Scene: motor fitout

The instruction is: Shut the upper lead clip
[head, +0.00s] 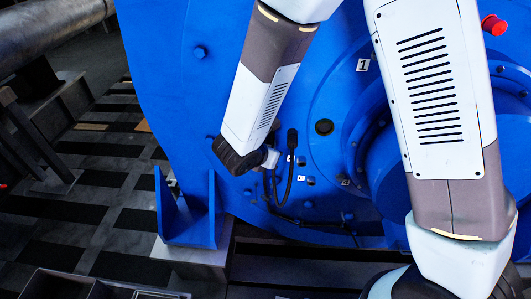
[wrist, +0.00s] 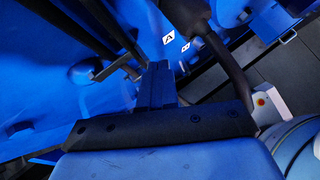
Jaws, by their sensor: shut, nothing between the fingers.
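The blue motor housing (head: 235,80) fills the middle of the head view. Black leads (head: 290,180) hang on its face, and a thick black lead (wrist: 228,68) passes right of my gripper in the wrist view. My gripper (wrist: 157,70) is shut and empty, its dark fingers together close to the blue face. In the head view my gripper (head: 272,158) is beside the upper end of the leads. A dark bar-like piece (wrist: 108,70), possibly a clip, lies just left of the fingertips; I cannot tell whether they touch or whether it is open. The upper lead clip is not clearly distinguishable.
Small white labels (head: 301,178) mark the housing, and one label reads A (wrist: 168,38). A red knob (head: 494,25) is at upper right. A blue bracket (head: 188,215) stands left of the leads. Bins (head: 65,285) sit at lower left. Dark patterned floor (head: 105,200) is open at left.

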